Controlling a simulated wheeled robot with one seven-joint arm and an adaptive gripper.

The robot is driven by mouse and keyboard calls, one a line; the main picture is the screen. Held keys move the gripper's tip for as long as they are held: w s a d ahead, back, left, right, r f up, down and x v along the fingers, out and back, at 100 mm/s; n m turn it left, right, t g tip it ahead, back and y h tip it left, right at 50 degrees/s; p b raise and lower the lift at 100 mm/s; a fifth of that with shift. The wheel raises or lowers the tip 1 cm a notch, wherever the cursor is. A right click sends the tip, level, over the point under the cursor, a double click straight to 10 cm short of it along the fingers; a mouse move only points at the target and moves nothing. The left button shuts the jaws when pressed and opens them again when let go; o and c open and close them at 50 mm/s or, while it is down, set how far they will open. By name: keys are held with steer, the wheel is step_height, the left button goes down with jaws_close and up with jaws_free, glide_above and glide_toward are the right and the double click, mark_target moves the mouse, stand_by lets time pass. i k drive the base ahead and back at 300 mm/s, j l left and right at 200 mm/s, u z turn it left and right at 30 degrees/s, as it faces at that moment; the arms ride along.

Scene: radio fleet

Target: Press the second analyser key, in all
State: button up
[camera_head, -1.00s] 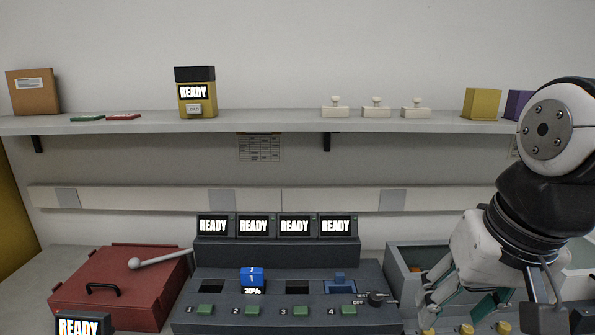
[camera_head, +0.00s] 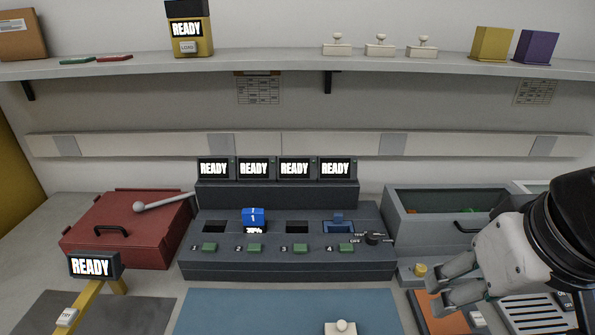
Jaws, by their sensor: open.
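A dark grey console (camera_head: 280,268) with numbered bays stands at the middle of the bench; I take it to be the analyser. It has a row of green keys: key 1 (camera_head: 210,247), key 2 (camera_head: 254,248), key 3 (camera_head: 300,249) and key 4 (camera_head: 346,248). A blue block marked 1 (camera_head: 253,217) sits in the bay above key 2, with a small percentage display below it. Several screens above (camera_head: 254,169) read READY. My gripper (camera_head: 437,284) is open and empty, low at the right, apart from the console and its keys.
A rotary switch (camera_head: 373,238) sits at the console's right end. A red case (camera_head: 120,245) and a small READY unit (camera_head: 93,266) stand left. A grey bin (camera_head: 440,228) stands behind my gripper. A blue mat (camera_head: 270,310) in front holds a white stamp-like piece (camera_head: 341,327).

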mark_target(252, 248)
steer(key=u, duration=0.7)
